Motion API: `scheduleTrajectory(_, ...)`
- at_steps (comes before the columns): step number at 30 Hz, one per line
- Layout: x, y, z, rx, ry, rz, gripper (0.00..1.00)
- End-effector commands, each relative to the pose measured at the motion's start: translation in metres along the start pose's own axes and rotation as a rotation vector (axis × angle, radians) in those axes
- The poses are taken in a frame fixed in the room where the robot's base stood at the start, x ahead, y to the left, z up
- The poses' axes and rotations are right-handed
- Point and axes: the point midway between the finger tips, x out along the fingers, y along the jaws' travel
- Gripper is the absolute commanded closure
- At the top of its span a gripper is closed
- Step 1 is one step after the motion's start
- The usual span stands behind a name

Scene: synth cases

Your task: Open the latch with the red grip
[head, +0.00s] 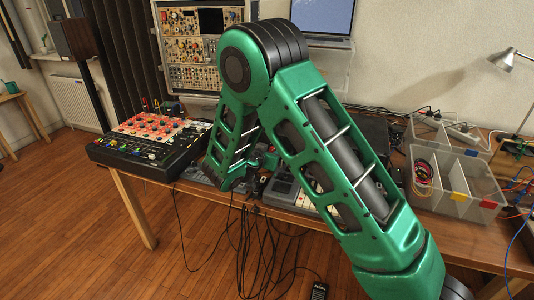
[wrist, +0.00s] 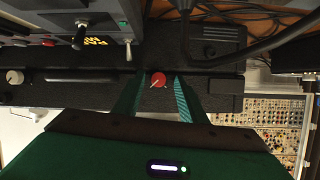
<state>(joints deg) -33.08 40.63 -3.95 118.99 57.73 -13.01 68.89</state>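In the wrist view a round red grip (wrist: 158,79) with a pale pointer mark sits on the face of a black case (wrist: 60,95). My gripper (wrist: 159,84) is open, with one green finger on each side of the red grip. Gaps show between the grip and both fingertips, so I see no clear contact. A pale grey knob (wrist: 14,77) sits on the same case at the far left. In the head view my green arm hides the red grip, and I cannot make out my fingertips there.
A panel with a dark lever (wrist: 80,36) and a small metal toggle (wrist: 127,46) lies close above the case. A black cable (wrist: 235,55) crosses at right. In the head view a mixer (head: 150,138) stands left, and clear bins (head: 455,180) stand right. Cables hang below the table.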

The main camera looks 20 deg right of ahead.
Motion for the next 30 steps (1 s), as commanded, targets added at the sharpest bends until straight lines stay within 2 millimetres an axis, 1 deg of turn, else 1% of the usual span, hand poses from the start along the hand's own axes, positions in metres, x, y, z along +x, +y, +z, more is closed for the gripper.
scheduleTrajectory(3, -0.0001, 0.0001, 0.0, 0.0, 0.0, 0.0, 0.62)
scheduleTrajectory(5, -0.0001, 0.0002, 0.0, 0.0, 0.0, 0.001, 0.77)
scheduleTrajectory(6, -0.0002, 0.0002, 0.0, 0.0, 0.0, 0.001, 0.86)
scheduleTrajectory(8, -0.0002, 0.0001, -0.0001, 0.0, 0.0, 0.0, 1.0)
scheduleTrajectory(10, -0.0003, -0.0002, -0.0001, 0.0, 0.0, 0.0, 1.0)
scheduleTrajectory(11, -0.0055, -0.0086, 0.0033, 0.0, 0.0, -0.002, 1.0)
scheduleTrajectory(13, -0.003, -0.0043, 0.0016, -0.001, 0.0, -0.001, 1.0)
scheduleTrajectory(20, -0.0016, -0.0042, 0.0012, -0.042, 0.001, 0.012, 1.0)
scheduleTrajectory(26, -0.0008, -0.0058, 0.0012, -0.148, 0.007, 0.056, 1.0)
scheduleTrajectory(30, -0.0002, -0.0072, 0.0018, -0.257, 0.012, 0.1, 1.0)
